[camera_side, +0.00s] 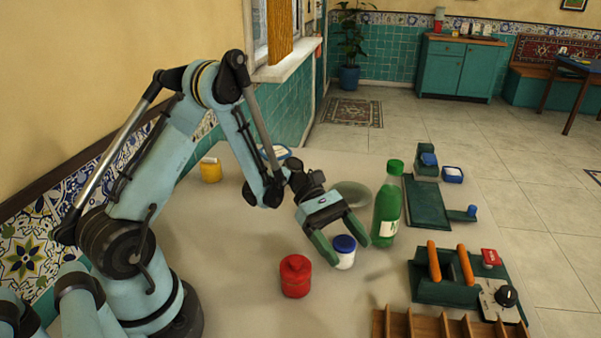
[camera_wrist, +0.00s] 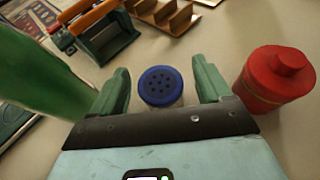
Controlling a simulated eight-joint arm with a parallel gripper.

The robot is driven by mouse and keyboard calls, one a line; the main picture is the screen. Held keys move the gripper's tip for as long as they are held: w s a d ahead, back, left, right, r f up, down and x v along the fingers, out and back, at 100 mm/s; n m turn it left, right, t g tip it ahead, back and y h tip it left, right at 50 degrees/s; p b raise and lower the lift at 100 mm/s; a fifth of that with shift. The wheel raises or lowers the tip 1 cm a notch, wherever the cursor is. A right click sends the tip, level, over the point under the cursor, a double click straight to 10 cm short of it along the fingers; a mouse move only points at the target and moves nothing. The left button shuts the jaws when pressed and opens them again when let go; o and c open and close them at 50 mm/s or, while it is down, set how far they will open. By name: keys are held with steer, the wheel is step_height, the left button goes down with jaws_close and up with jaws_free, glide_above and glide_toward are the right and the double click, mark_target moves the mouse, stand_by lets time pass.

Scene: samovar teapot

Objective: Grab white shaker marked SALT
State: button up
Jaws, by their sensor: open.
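A white shaker with a blue lid (camera_side: 344,252) stands upright on the table, to the right of a red container. Its perforated blue lid also shows in the wrist view (camera_wrist: 160,85); no SALT marking can be read in either view. My gripper (camera_side: 345,249) is open, with its green fingers on either side of the shaker. In the wrist view my gripper's fingers (camera_wrist: 162,85) flank the lid with small gaps on both sides. The shaker's lower body is mostly hidden in the wrist view.
The red container (camera_side: 295,276) stands close to the shaker. A green bottle (camera_side: 387,205) is close on the other side. A green device with orange handles (camera_side: 440,290) and a brown wooden rack (camera_side: 430,326) lie to the right. A yellow container (camera_side: 210,170) stands behind.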

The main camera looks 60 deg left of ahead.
steer(key=shift+x, duration=0.9)
steer(key=c, duration=1.1)
steer(key=shift+r, duration=0.1)
